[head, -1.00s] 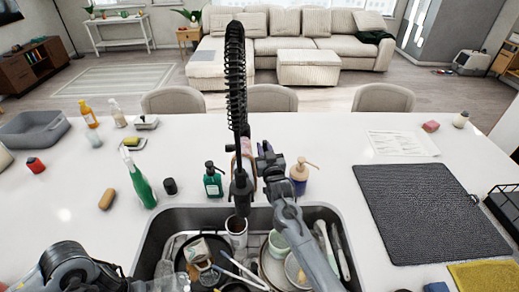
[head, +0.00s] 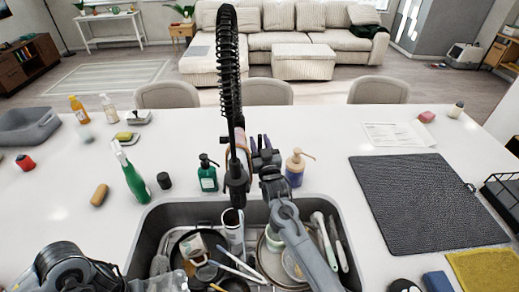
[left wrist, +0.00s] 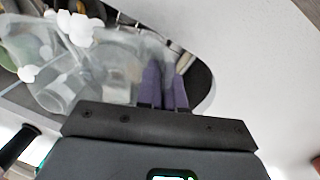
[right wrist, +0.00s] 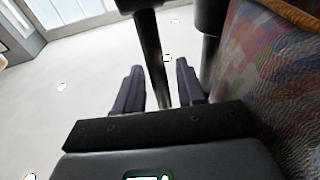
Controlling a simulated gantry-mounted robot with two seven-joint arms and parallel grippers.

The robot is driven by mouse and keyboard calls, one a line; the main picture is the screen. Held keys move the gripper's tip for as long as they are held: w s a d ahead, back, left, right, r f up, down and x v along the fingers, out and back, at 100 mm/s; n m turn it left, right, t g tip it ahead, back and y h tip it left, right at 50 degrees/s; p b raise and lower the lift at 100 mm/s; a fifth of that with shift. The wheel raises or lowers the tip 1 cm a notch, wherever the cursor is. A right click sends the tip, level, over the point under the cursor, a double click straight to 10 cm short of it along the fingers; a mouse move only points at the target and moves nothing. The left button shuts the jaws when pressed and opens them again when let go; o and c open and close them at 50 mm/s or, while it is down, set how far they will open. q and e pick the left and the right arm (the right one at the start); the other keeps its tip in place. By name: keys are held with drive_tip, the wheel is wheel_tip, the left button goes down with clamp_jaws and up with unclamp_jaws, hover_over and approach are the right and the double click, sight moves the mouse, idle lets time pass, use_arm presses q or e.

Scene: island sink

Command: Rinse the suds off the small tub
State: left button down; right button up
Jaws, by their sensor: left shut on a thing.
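The clear small tub (left wrist: 95,75) carries white suds (left wrist: 75,27) in the left wrist view. My left gripper (left wrist: 165,72) is shut on its edge. In the head view the tub (head: 172,284) shows only in part, at the front left of the sink (head: 155,235). The black spring faucet (head: 231,70) stands at the back of the sink, its spout (head: 236,185) pointing down above a white cup. My right gripper (head: 262,143) is open beside the faucet. In the right wrist view a black tube (right wrist: 153,55) lies between or just beyond its fingers. I see no water stream.
The sink holds plates, a pan, several utensils and a cup (head: 232,222). A green soap bottle (head: 208,178) and a beige pump bottle (head: 294,170) stand behind it. A patterned thing (right wrist: 262,70) is close to my right gripper. The dark mat (head: 425,205) lies right.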

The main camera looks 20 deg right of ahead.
drive_tip(key=s+a+f, duration=0.1)
drive_tip(key=s+f, duration=0.1)
drive_tip(key=s, duration=0.9)
drive_tip(key=shift+s+a, duration=0.15)
drive_tip(key=shift+s, duration=0.25)
